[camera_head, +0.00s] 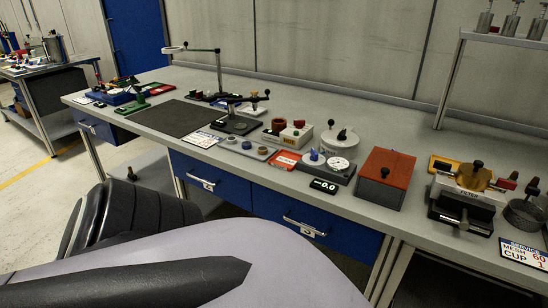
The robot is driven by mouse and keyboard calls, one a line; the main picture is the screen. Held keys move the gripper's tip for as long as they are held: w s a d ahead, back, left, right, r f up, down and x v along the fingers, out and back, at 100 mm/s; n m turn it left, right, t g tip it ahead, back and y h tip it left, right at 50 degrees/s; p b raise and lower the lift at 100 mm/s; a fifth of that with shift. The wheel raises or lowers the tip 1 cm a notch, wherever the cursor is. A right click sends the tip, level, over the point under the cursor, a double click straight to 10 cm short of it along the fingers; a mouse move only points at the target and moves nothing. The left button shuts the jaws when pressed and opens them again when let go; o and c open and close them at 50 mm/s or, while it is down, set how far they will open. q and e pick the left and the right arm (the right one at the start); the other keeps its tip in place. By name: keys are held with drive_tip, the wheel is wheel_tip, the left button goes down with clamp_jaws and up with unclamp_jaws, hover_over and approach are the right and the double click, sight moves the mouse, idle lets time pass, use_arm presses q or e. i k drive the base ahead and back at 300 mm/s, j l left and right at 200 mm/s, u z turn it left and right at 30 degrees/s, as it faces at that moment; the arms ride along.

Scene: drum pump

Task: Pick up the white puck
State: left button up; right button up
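A workbench (420,195) carries many small items. I cannot tell for sure which is the white puck. A flat white disc (340,163) sits on a dark grey block, just right of a blue knob (314,155). A larger whitish round piece (333,138) with a black knob stands behind it. A grey tray (236,150) to the left holds a few small round pieces, too small to tell in detail. Neither of my grippers shows in the head view; only parts of my own body fill the bottom and lower left.
An orange-topped box (385,176) and a filter unit (466,197) stand to the right. A magnifier arm (218,70) rises behind a dark mat (176,117), which is bare. A metal shelf (500,38) stands at back right. Blue drawers (315,215) sit below the bench top.

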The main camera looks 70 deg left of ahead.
sight(232, 139)
drive_tip(key=u, duration=2.4)
drive_tip(key=z, duration=0.6)
drive_tip(key=i+j+z, duration=0.15)
drive_tip(key=j+z, duration=0.2)
drive_tip(key=i+j+z, duration=0.15)
drive_tip(key=j+z, duration=0.25)
drive_tip(key=i+j+z, duration=0.1)
drive_tip(key=j+z, duration=0.2)
drive_tip(key=j, duration=0.35)
drive_tip(key=j+z, duration=0.1)
drive_tip(key=j, duration=0.7)
drive_tip(key=i+j, duration=0.1)
drive_tip(key=j, duration=0.7)
drive_tip(key=i+z, duration=0.05)
